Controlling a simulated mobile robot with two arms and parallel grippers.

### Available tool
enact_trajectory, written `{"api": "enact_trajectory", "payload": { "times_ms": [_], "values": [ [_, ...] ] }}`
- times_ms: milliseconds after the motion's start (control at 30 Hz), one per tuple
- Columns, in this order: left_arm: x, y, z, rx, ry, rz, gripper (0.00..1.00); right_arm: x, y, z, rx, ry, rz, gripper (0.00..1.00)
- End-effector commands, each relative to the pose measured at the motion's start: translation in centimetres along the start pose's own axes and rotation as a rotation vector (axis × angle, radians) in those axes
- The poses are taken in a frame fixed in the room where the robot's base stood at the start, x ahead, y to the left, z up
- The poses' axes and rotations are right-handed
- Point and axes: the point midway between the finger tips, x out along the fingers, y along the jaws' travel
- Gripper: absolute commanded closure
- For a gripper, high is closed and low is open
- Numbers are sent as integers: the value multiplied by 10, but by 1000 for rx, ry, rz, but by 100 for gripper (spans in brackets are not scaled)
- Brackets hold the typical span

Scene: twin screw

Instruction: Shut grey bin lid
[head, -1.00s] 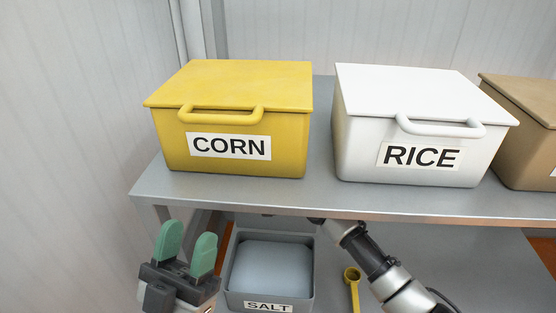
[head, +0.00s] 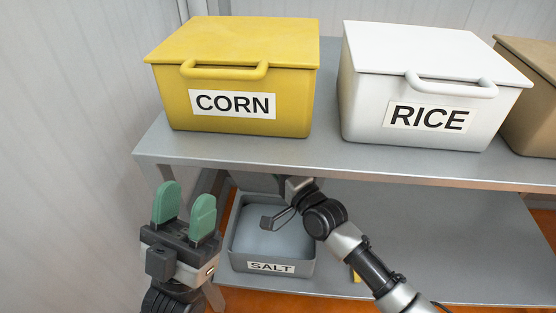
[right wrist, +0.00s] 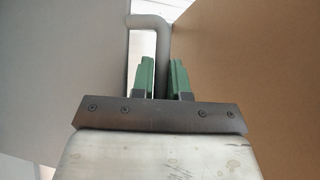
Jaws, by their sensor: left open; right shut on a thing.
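The grey bin (head: 234,262) labelled SALT stands on the lower shelf with its top open, pale grey contents showing. A strip of grey behind it, under the upper shelf, looks like its raised lid (head: 258,182). In the right wrist view the grey lid (right wrist: 60,70) is a broad panel on the left, with its bent handle (right wrist: 150,21) running down between my right fingers. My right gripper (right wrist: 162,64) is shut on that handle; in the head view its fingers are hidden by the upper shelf. My left gripper (head: 185,210) is open and empty, left of the bin.
The upper shelf (head: 330,162) overhangs the bin and holds a yellow CORN bin (head: 240,50), a white RICE bin (head: 430,60) and a tan bin (head: 530,110). The lower shelf is clear to the right.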

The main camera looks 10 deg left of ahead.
Motion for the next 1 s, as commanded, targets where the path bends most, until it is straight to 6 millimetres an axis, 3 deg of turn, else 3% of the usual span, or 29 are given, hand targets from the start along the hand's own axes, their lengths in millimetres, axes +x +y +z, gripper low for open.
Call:
{"api": "enact_trajectory", "payload": {
  "times_ms": [400, 433, 500, 833, 1000],
  "values": [
    [0, 0, -2, -1, 17, 0, 54, -2, 1, 0, -4, 0, -1, 100],
    [0, 0, -2, -1, 17, 0, 54, -2, 1, 0, -4, 0, -1, 82],
    [0, 0, -2, -1, 17, 1, 54, -2, 1, 0, -4, 0, -1, 75],
    [1, 0, -2, -1, 10, 1, 54, -5, 1, 0, -4, 0, -2, 75],
    [3, -2, 16, 7, -136, -5, 54, -26, 0, 0, -5, 1, -1, 75]
  ]
}}
